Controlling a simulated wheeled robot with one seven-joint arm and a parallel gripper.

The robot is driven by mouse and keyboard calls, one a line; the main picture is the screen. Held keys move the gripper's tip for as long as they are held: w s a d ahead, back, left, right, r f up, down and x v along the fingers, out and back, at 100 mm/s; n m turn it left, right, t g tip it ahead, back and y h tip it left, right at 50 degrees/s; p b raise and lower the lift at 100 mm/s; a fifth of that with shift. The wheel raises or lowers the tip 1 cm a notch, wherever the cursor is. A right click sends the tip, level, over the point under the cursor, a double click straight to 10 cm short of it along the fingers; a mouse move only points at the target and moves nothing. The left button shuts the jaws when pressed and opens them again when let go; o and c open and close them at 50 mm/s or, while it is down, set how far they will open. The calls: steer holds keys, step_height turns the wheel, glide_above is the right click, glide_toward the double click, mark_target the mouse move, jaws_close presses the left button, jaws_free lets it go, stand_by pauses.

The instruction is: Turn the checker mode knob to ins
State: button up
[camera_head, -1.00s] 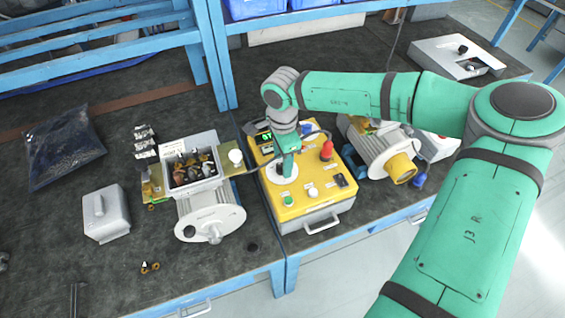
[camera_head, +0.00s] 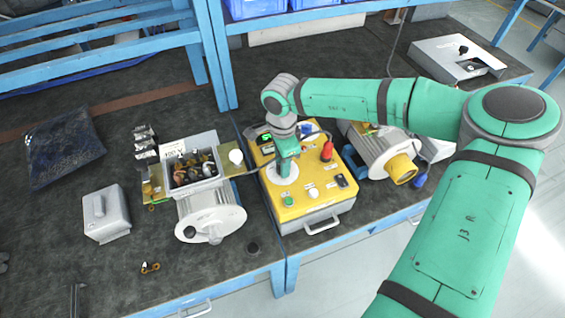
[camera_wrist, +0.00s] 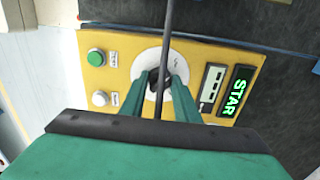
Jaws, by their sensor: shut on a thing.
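The yellow checker box (camera_head: 296,208) stands on the bench in the head view. My gripper (camera_head: 286,176) points down over the white round dial (camera_head: 279,180) on its top face. In the wrist view, my gripper (camera_wrist: 160,86) is shut on the dark mode knob (camera_wrist: 153,84) at the middle of the white dial (camera_wrist: 148,62). The fingers hide much of the dial, so the marking the knob points at cannot be read. A display (camera_wrist: 235,91) beside the dial shows green letters reading "STAR".
A dark cable (camera_wrist: 168,30) crosses the dial in the wrist view. Green (camera_head: 288,201) and white buttons (camera_head: 314,194) and a red part (camera_head: 327,151) sit on the box. Grey motors stand left (camera_head: 211,217) and right (camera_head: 372,152) of it.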

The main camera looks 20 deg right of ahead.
steer(key=m, duration=0.5)
steer(key=shift+d, duration=0.1)
steer(key=shift+m, duration=2.3)
steer(key=o, duration=1)
steer(key=shift+o, duration=0.2)
step_height(320, 180, up, 11)
steer(key=shift+f, duration=0.1)
